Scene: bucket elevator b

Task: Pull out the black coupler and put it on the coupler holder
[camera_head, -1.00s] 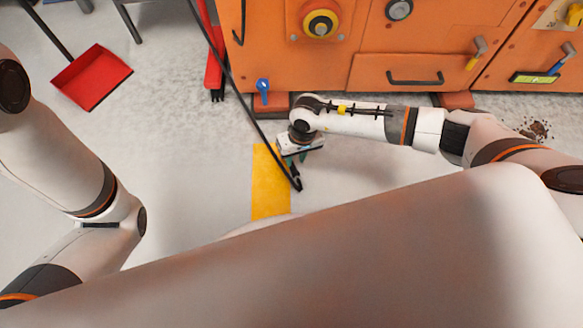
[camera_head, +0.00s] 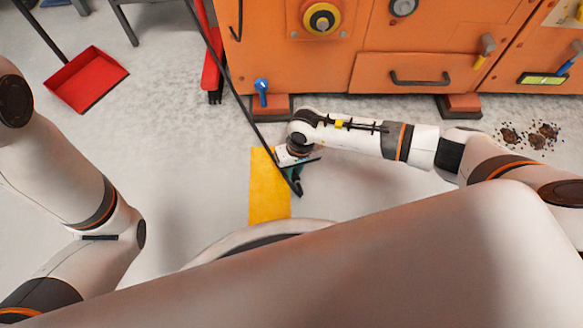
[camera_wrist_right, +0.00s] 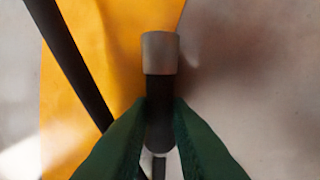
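The black coupler (camera_wrist_right: 160,95) is a dark cylinder with a silver-grey collar at its far end, seen in the right wrist view. The green fingers of my right gripper (camera_wrist_right: 158,140) press against both its sides. In the head view my right gripper (camera_head: 296,174) is low over the floor, beside the yellow floor strip, with a dark end of the hose at its fingers. The coupler itself is too small to make out clearly there. My left arm shows at the left, but its gripper is out of view. I cannot clearly identify the coupler holder.
The orange cabinet (camera_head: 330,70) with a blue valve handle (camera_head: 261,88) stands just beyond my right arm. The yellow strip (camera_head: 265,195) lies on the floor. A red dustpan (camera_head: 86,79) and dark debris (camera_head: 530,136) lie to the sides.

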